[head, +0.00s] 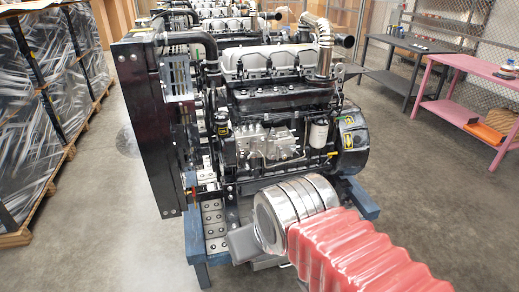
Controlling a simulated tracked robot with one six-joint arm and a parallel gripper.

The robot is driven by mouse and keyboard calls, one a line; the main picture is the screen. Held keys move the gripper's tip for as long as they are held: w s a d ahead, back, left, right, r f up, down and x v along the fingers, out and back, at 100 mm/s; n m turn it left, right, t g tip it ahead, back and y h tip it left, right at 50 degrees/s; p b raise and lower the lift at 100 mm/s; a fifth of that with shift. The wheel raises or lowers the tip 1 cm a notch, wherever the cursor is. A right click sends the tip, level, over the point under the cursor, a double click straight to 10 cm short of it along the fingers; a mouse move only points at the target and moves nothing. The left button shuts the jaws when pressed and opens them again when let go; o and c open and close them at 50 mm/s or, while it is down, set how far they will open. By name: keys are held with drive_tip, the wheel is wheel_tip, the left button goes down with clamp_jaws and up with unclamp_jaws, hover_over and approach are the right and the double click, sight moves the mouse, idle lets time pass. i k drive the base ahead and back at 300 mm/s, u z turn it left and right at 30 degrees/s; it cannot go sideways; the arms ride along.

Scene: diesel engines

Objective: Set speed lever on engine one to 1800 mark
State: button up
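The nearest diesel engine (285,100) stands on a blue stand, with a black radiator at its left end. I cannot see a number that marks it as engine one. A silver fuel pump (265,143) with small pipes sits on its near side. The speed lever and an 1800 mark are too small to make out. My arm, with a red ribbed sleeve and a silver banded wrist, reaches in from the lower right. My gripper (243,243), a grey block at the arm's end, is low in front of the engine, below the pump. Its fingers cannot be made out.
More engines (215,22) stand in a row behind. Wrapped pallets (45,110) line the left side. A pink table (470,68) and a dark table (408,42) stand at the right. The blue stand (196,245) sticks out below the engine. Floor is clear on both sides.

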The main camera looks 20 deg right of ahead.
sight(284, 157)
drive_tip(key=u, duration=0.2)
drive_tip(key=i, duration=1.4)
drive_tip(key=z, duration=0.55)
